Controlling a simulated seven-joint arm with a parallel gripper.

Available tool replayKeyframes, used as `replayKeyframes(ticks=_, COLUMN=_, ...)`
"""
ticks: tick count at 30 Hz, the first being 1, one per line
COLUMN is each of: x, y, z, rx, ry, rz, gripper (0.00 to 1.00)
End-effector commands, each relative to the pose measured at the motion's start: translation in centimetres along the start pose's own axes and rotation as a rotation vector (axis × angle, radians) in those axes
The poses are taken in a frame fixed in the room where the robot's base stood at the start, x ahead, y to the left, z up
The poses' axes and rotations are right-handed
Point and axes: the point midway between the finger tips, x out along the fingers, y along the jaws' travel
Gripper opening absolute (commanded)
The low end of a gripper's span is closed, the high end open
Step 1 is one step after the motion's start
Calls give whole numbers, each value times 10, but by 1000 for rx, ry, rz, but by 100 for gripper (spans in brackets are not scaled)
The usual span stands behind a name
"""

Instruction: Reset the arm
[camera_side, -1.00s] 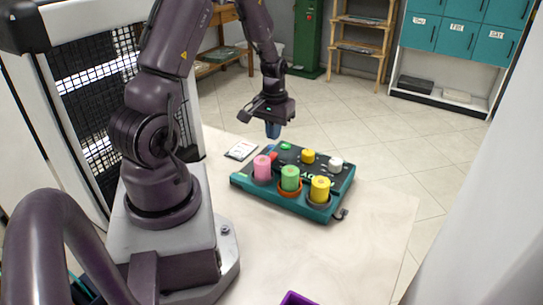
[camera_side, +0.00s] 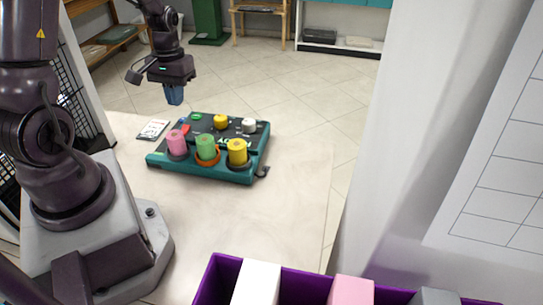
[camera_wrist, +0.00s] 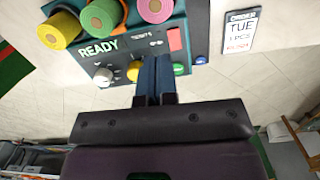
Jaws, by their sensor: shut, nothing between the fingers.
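My gripper (camera_side: 174,97) is shut and empty, its blue fingers pointing down above the back left edge of a teal and black machine (camera_side: 215,173). In the wrist view the shut fingers (camera_wrist: 155,72) overlap the panel edge near the yellow knob (camera_wrist: 134,71). I cannot tell whether they touch it. My arm reaches out from its base at left, partly cut off by the frame.
Pink (camera_side: 177,143), green (camera_side: 205,147) and yellow (camera_side: 238,152) spools stand on the machine. Its display reads READY (camera_wrist: 98,48). A purple divided bin (camera_side: 215,280) is in the foreground. The table right of the machine is clear.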

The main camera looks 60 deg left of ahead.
Motion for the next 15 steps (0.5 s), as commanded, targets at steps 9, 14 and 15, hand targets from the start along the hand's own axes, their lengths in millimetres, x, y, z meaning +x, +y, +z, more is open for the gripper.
replayKeyframes(ticks=9, x=-98, y=72, z=75, rx=297, ry=173, rz=8, gripper=0)
replayKeyframes(ticks=14, x=-133, y=97, z=121, rx=461, ry=297, rz=36, gripper=0)
replayKeyframes(ticks=15, x=-140, y=101, z=132, rx=500, ry=329, rz=46, gripper=0)
